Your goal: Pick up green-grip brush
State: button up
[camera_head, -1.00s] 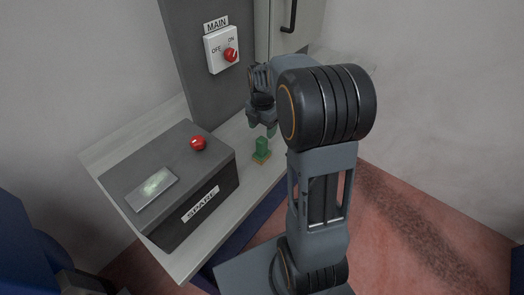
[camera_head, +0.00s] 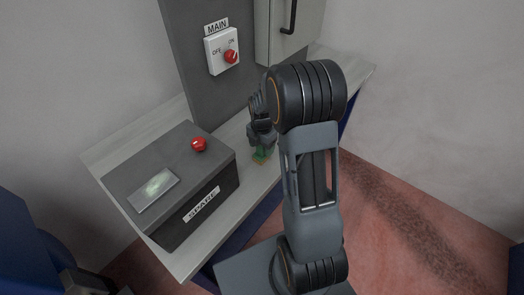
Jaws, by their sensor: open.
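The green-grip brush (camera_head: 262,153) stands on the light worktop to the right of the SPARE box. Its green grip points up and a tan edge shows at its base. My gripper (camera_head: 262,148) is open and pointing down over the brush, its fingers at the green grip. The gripper hides the upper part of the grip. I cannot tell whether the fingers touch it.
A dark SPARE box (camera_head: 170,185) with a red button (camera_head: 199,144) stands left of the brush. Behind is a grey panel with the MAIN switch (camera_head: 221,50). A cabinet (camera_head: 288,28) with a black handle hangs at the back. The worktop (camera_head: 345,68) is bare at the far right.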

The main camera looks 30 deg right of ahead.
jog(key=shift+c, duration=0.3)
jog(key=c, duration=1)
jog(key=shift+o, duration=0.2)
jog(key=shift+r, duration=0.15)
jog(key=shift+r+b, duration=0.3)
jog(key=shift+r, duration=0.3)
jog(key=s+d+r+b, duration=0.2)
jog(key=s+d+r, duration=0.3)
jog(key=d+r, duration=0.6)
jog(key=shift+d+r, duration=0.3)
jog(key=shift+d, duration=0.75)
jog(key=o, duration=0.3)
jog(key=c, duration=0.4)
